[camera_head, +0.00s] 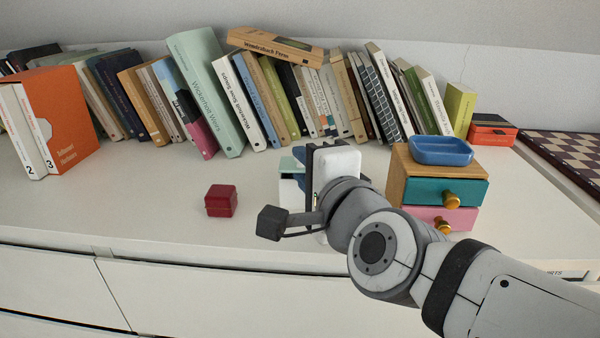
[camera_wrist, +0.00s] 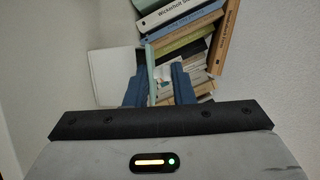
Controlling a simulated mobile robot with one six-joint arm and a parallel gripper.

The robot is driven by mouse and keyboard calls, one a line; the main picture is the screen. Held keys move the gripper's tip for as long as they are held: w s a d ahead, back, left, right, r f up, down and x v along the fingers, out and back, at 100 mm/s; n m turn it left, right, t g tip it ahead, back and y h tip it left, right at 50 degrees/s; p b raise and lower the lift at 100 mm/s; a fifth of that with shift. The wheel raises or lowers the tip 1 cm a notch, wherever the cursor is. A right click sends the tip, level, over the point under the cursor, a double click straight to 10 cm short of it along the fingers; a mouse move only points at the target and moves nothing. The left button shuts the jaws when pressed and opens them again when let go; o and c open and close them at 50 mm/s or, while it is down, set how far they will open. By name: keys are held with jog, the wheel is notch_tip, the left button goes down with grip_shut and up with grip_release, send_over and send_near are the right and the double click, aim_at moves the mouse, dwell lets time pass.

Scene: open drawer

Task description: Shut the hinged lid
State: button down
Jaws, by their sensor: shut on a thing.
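A small white box (camera_head: 291,192) with a pale mint lid (camera_head: 287,163) stands mid-shelf, mostly hidden behind my gripper (camera_head: 300,167) in the head view. In the wrist view, the blue fingers of my gripper (camera_wrist: 152,88) lie on both sides of the thin mint lid (camera_wrist: 151,68), seen edge-on. The gripper is shut on this lid. A white face of the box (camera_wrist: 113,75) shows left of the fingers. The lid appears raised at an angle to the box; its exact angle and the hinge cannot be made out.
A small red box (camera_head: 221,201) sits to the left. A wooden chest (camera_head: 398,178) with teal and pink drawers stands close on the right, a blue tray (camera_head: 440,150) on top. A row of leaning books (camera_head: 215,95) lines the back. The shelf's front left is clear.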

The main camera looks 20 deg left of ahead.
jog(key=c, duration=1.4)
grip_release()
jog(key=shift+o, duration=0.4)
jog(key=shift+f, duration=0.15)
jog(key=shift+f, duration=0.15)
jog(key=shift+s, duration=0.1)
